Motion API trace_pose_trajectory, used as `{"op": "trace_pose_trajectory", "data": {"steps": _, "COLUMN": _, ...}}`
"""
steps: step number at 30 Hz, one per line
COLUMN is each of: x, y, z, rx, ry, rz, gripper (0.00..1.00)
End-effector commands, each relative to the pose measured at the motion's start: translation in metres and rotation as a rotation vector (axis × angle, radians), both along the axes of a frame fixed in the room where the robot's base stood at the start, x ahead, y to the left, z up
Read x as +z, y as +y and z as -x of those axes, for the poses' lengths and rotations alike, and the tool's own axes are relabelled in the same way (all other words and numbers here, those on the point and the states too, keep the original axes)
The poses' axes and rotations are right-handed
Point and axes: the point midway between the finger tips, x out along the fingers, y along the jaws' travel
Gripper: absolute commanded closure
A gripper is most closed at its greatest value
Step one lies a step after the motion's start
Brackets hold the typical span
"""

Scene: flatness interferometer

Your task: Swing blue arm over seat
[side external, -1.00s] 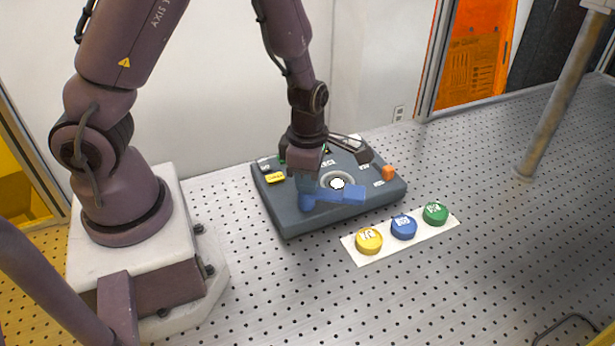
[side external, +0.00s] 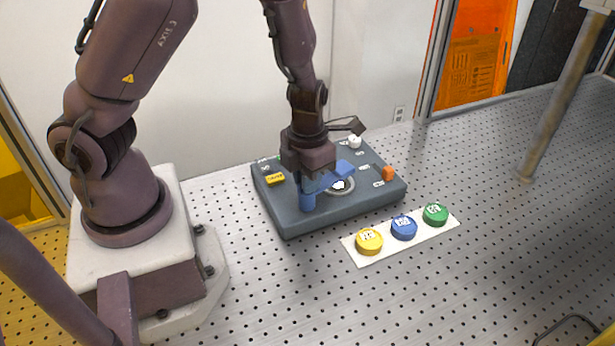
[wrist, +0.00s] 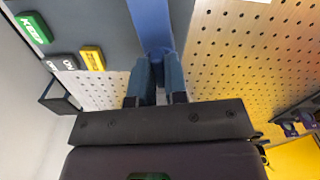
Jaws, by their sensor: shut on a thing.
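The blue arm (side external: 335,174) is a flat bar on a short blue post (side external: 307,202) near the front left of the dark grey instrument box. It points to the back right, and its outer part covers the back-left part of the round seat's pale ring. The seat's bright white centre (side external: 341,185) still shows beside the bar. My gripper (side external: 309,182) is shut on the blue arm near its post end. The wrist view shows the bar (wrist: 152,25) running away from between my fingers (wrist: 155,82); the seat is not visible there.
The grey box (side external: 340,216) carries a yellow block (side external: 275,179), an orange block (side external: 389,174) and a white knob (side external: 354,142). Yellow (side external: 369,241), blue (side external: 404,227) and green (side external: 435,214) discs lie on a white strip in front.

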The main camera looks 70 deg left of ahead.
Motion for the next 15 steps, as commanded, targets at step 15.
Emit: {"op": "trace_pose_trajectory", "data": {"steps": 15, "x": 0.0006, "y": -0.0002, "z": 0.0001, "rx": 0.126, "ry": 0.0, "rz": 0.003, "gripper": 1.0}}
